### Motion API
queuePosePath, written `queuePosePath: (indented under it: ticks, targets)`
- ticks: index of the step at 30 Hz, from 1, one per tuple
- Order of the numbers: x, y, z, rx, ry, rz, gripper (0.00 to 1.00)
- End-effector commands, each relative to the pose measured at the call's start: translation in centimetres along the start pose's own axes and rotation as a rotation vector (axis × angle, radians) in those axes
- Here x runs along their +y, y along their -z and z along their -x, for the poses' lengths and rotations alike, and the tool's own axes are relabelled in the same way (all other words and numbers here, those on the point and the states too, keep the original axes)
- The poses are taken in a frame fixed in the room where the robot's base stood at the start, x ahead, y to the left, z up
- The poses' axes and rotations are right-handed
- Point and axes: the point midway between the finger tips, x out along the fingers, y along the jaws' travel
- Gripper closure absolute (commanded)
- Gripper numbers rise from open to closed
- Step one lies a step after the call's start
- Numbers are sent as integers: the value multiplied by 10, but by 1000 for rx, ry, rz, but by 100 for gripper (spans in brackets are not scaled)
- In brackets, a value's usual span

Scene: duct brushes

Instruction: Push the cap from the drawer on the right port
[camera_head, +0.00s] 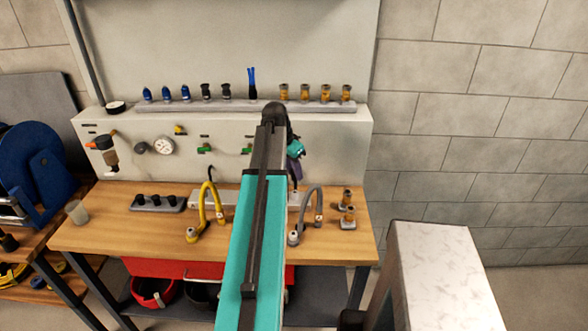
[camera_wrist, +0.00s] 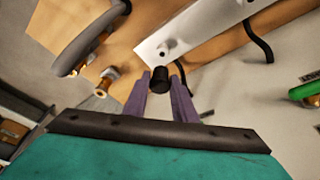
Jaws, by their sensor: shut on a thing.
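My gripper (camera_wrist: 161,84) is shut on a small black cap (camera_wrist: 160,79), held between its purple fingertips. In the wrist view the cap appears at the near end of a pale manifold bar (camera_wrist: 200,30), overlapping its edge. I cannot tell whether it touches a port. In the head view my arm covers the middle of the bar (camera_head: 203,197), and the fingers (camera_head: 296,178) point down at its right part. The cap cannot be made out there. A red drawer (camera_head: 190,268) is under the bench, partly hidden by my arm.
A grey hose (camera_head: 309,203) arches right of my arm, and a yellow hose (camera_head: 205,205) left of it. Brass fittings (camera_head: 348,216) stand at the bench's right. A black rack (camera_head: 158,203) stands left. Green-handled valves (camera_head: 205,149) are on the panel behind.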

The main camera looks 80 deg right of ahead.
Motion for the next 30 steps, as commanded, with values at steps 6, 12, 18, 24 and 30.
queuePosePath:
  ticks: [6, 12, 18, 24, 30]
  targets:
    - [0, -5, -16, -1, -1, 0, 99]
    - [0, -9, -28, 0, 0, 0, 99]
    - [0, -12, -39, 0, 0, 0, 99]
    - [0, -14, -45, 0, 0, 0, 99]
    - [0, -14, -46, 0, 0, 0, 99]
